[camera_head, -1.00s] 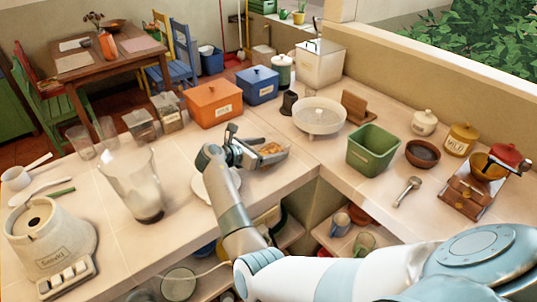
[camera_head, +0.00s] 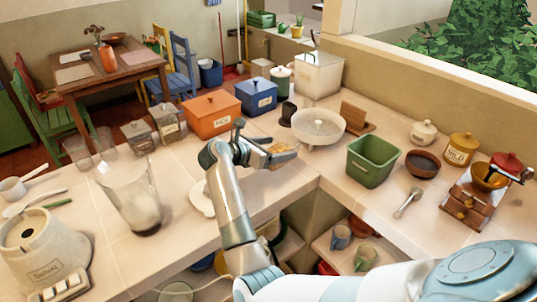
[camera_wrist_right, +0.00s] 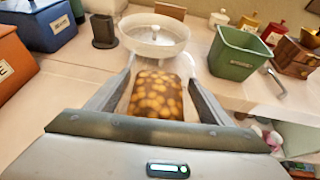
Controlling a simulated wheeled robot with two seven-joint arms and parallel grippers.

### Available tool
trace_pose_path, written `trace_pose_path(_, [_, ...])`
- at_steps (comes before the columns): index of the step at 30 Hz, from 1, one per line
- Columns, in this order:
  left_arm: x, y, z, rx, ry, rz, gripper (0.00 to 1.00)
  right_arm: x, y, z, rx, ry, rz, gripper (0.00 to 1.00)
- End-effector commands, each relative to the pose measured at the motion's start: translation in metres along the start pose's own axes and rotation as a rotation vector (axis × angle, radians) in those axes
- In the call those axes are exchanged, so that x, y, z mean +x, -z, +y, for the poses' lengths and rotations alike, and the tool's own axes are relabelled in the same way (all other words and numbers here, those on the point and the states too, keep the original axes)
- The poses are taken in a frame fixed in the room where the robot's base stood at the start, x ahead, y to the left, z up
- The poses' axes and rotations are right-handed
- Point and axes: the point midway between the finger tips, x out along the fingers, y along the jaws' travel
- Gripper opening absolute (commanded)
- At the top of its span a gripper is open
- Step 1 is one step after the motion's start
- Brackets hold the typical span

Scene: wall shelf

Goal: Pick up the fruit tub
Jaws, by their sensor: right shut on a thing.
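The fruit tub (camera_wrist_right: 157,95) is a clear tub filled with brown and orange-yellow pieces, seen in the right wrist view between the two fingers. In the head view it shows only small and partly hidden (camera_head: 284,147), over the counter near the inner corner. My right gripper (camera_wrist_right: 158,90) is shut on the tub, one finger along each side; it also shows in the head view (camera_head: 280,155). I cannot tell for sure how far the tub is above the counter. My left gripper is not in view.
A white strainer bowl (camera_head: 318,124), a green bin (camera_head: 371,161) and an orange box (camera_head: 212,115) stand around the gripper. A glass blender jug (camera_head: 132,198) stands left.

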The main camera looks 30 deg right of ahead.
Motion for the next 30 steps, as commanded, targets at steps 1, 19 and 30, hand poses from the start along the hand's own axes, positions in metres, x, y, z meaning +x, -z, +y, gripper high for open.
trace_pose_path(1, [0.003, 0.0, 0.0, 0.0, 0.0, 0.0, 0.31, 0.001, -0.006, -0.009, 0.005, 0.001, -0.003, 0.48])
trace_pose_path(19, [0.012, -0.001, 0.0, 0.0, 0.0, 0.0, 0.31, 0.006, -0.056, -0.078, 0.0, 0.001, -0.002, 0.48])
trace_pose_path(30, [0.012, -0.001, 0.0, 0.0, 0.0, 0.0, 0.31, 0.006, -0.057, -0.08, -0.001, 0.0, -0.001, 0.48])
